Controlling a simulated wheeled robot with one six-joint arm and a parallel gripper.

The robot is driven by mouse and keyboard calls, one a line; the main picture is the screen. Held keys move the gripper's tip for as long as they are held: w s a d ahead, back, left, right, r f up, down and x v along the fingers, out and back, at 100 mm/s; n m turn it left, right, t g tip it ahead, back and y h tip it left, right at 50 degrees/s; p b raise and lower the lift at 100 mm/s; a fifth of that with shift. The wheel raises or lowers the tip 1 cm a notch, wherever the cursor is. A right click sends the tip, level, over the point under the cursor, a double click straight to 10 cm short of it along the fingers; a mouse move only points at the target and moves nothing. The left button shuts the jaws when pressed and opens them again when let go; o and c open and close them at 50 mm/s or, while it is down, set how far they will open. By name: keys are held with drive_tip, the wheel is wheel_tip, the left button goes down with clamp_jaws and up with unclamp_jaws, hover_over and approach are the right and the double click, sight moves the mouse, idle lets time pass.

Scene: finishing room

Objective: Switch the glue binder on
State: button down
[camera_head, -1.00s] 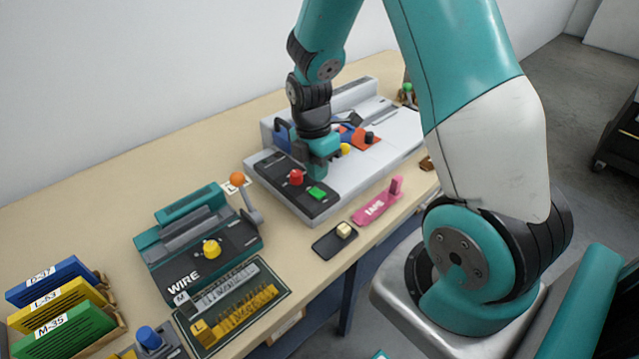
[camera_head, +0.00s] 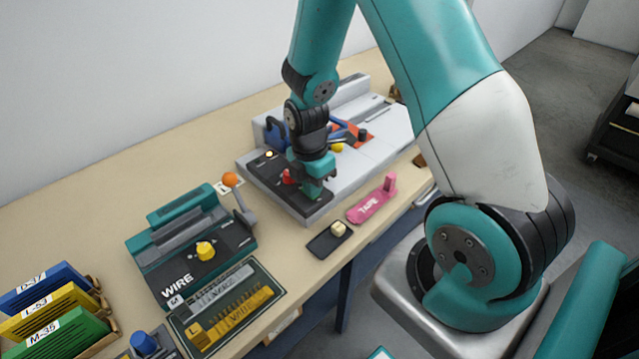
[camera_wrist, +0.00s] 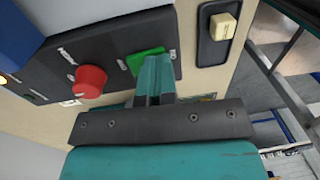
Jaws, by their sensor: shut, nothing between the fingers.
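The glue binder (camera_head: 375,165) is a pale grey machine on the bench, with a dark control panel (camera_head: 262,180) at its near left end. The panel carries a red knob (camera_head: 287,176), which also shows in the wrist view (camera_wrist: 91,81), and a green button (camera_wrist: 137,61). A small pale-yellow lamp (camera_head: 269,154) glows at the panel's far end. My gripper (camera_head: 313,193) is shut and empty, with its fingertips (camera_wrist: 155,63) down at the green button and partly covering it. I cannot tell whether they touch or press it.
A teal wire machine (camera_head: 190,245) with a yellow knob and orange-tipped lever stands left. A black tray (camera_head: 325,245) with a cream block and a pink tape holder (camera_head: 368,205) lie near the bench's front edge. Coloured boxes (camera_head: 60,310) stand at lower left.

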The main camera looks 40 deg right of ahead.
drive_tip(key=shift+w, duration=0.1)
drive_tip(key=shift+w+r+p, duration=0.15)
drive_tip(key=shift+w+p, duration=0.2)
drive_tip(key=shift+w, duration=0.35)
drive_tip(key=shift+r, duration=0.1)
drive_tip(key=shift+r+p, duration=0.35)
drive_tip(key=shift+p, duration=0.05)
wheel_tip(320, 180, up, 13)
drive_tip(key=w+p, duration=0.1)
drive_tip(key=shift+w, duration=0.35)
drive_tip(key=shift+s+g+p, duration=0.3)
drive_tip(key=shift+s+p, duration=0.25)
drive_tip(key=shift+s, duration=0.25)
